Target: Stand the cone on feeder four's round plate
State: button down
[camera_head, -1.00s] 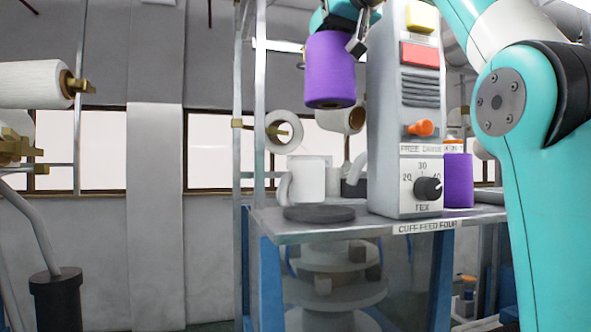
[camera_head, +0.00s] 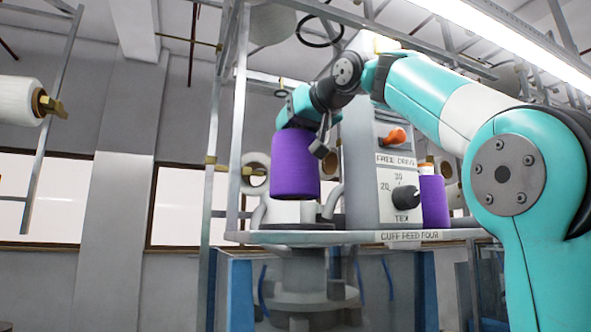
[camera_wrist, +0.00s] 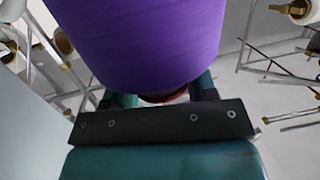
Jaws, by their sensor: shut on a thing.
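A purple yarn cone (camera_head: 294,165) hangs upright in my gripper (camera_head: 306,118) in the head view. It is above the dark round plate (camera_head: 288,226) on the feeder table, with a visible gap between its lower end and the plate. In the wrist view the purple cone (camera_wrist: 140,40) fills the top middle, and my gripper (camera_wrist: 160,97) is shut on its end. The fingertips are mostly hidden there.
A grey control box (camera_head: 366,190) with a black knob (camera_head: 405,199) stands close right of the held cone. A second purple cone (camera_head: 433,202) stands right of the box. A white cup-like thing (camera_head: 308,211) is partly hidden behind the held cone. Metal posts (camera_head: 228,130) rise at left.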

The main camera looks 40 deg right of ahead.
jog(key=shift+f+b, duration=0.7)
jog(key=shift+f, duration=1.75)
jog(key=shift+c, duration=2.2)
grip_release()
jog(key=s+r, duration=0.2)
jog(key=s, duration=0.9)
jog(key=shift+s+a+p, duration=0.35)
jog(key=shift+s+a, duration=0.05)
jog(key=shift+a, duration=0.05)
